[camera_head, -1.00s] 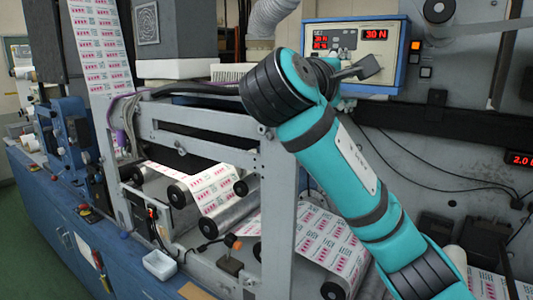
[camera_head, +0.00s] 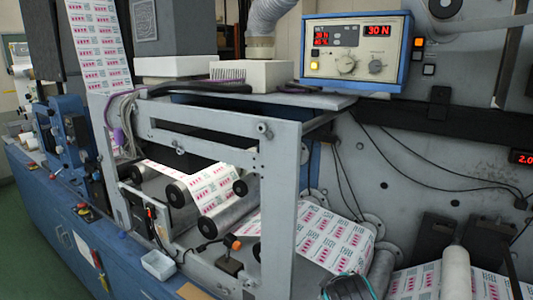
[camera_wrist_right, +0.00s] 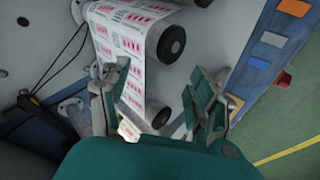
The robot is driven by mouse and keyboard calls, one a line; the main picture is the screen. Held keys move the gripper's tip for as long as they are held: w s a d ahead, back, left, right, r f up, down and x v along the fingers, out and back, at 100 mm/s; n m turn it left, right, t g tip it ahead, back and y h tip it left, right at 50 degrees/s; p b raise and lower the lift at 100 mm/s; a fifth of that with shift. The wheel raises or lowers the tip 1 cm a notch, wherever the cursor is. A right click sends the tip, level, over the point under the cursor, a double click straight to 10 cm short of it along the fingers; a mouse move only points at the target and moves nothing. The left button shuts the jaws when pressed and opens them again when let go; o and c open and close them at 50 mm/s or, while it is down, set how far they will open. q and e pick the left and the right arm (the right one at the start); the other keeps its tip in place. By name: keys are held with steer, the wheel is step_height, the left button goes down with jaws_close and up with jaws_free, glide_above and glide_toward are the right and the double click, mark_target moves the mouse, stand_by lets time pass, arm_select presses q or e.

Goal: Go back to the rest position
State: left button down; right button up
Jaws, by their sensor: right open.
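My right gripper (camera_wrist_right: 165,105) shows in the right wrist view with its two fingers spread apart. The space between the fingers holds nothing that I can make out. Beyond it is a printed label web (camera_wrist_right: 120,45) running over dark-ended rollers (camera_wrist_right: 172,42). In the head view a small dark and teal part of my arm (camera_head: 347,287) shows at the bottom edge, below the printed web (camera_head: 325,240). My left gripper is in no frame.
The grey rewinder frame (camera_head: 205,140) stands at the centre. A control box (camera_head: 355,52) with red displays sits at the upper right. Green floor (camera_wrist_right: 285,125) shows in the wrist view.

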steer(key=s+d+f+m+g+y, duration=0.1)
steer(key=s+d+f+m+g, duration=0.1)
steer(key=s+f, duration=0.6)
steer(key=s+d+f+m+g, duration=0.1)
steer(key=s+f+m+g, duration=0.2)
steer(key=s, duration=0.9)
steer(key=s+d+f+m+y, duration=0.1)
steer(key=s+d+f+m, duration=0.1)
steer(key=s+f, duration=0.6)
steer(key=s+f+g+b, duration=0.1)
steer(key=s+f+g, duration=0.15)
steer(key=f, duration=2.45)
steer(key=s+d+f, duration=0.2)
steer(key=s+f, duration=1.4)
steer(key=shift+s+d+f+n+b, duration=0.2)
steer(key=shift+s+d+n+b, duration=0.1)
steer(key=shift+s+b, duration=0.1)
steer(key=shift+g, duration=0.25)
